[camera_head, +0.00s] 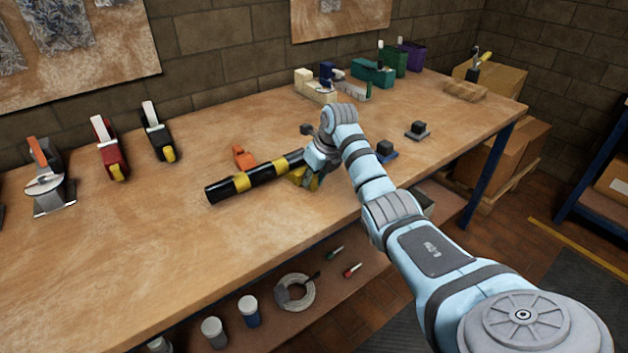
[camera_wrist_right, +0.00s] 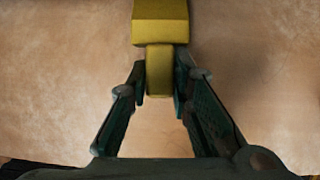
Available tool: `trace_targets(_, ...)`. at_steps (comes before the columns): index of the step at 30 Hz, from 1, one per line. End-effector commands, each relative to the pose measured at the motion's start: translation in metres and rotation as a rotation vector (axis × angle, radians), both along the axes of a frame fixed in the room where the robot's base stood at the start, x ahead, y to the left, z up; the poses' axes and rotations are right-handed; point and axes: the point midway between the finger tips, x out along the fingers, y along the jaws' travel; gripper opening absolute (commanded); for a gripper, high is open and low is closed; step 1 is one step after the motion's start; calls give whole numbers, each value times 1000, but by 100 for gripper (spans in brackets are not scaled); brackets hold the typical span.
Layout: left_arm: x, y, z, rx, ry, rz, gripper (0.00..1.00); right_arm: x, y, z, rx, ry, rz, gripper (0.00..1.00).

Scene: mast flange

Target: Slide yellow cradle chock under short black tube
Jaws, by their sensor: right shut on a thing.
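The short black tube (camera_head: 223,191) with yellow bands lies across the workbench in the head view, near its front middle. My right gripper (camera_head: 314,178) is at the tube's right end. It is shut on the yellow cradle chock (camera_head: 297,174), which is mostly hidden by the gripper and arm. In the right wrist view, the yellow chock (camera_wrist_right: 160,28) has its narrow stem between the fingers (camera_wrist_right: 160,85), and its wider block extends beyond them. I cannot tell whether the chock touches the tube. My left gripper is not in view.
An orange piece (camera_head: 243,157) stands just behind the tube. The workbench (camera_head: 130,250) is clear at front left.

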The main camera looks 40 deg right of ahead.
Motion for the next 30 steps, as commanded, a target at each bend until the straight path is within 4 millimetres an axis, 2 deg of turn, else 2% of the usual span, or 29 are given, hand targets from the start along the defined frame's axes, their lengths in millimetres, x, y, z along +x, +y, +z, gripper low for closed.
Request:
trace_targets(9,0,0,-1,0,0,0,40,2,0,0,1,0,0,0)
trace_targets(10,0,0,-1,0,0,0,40,2,0,0,1,0,0,21)
trace_targets(14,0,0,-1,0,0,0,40,2,0,0,0,0,0,42)
trace_targets(24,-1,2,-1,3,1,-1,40,1,0,3,0,-1,0,43)
trace_targets(26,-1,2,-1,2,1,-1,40,-2,-1,9,-1,-2,0,43)
trace_targets(30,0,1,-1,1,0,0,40,-13,-2,40,-3,-5,0,43)
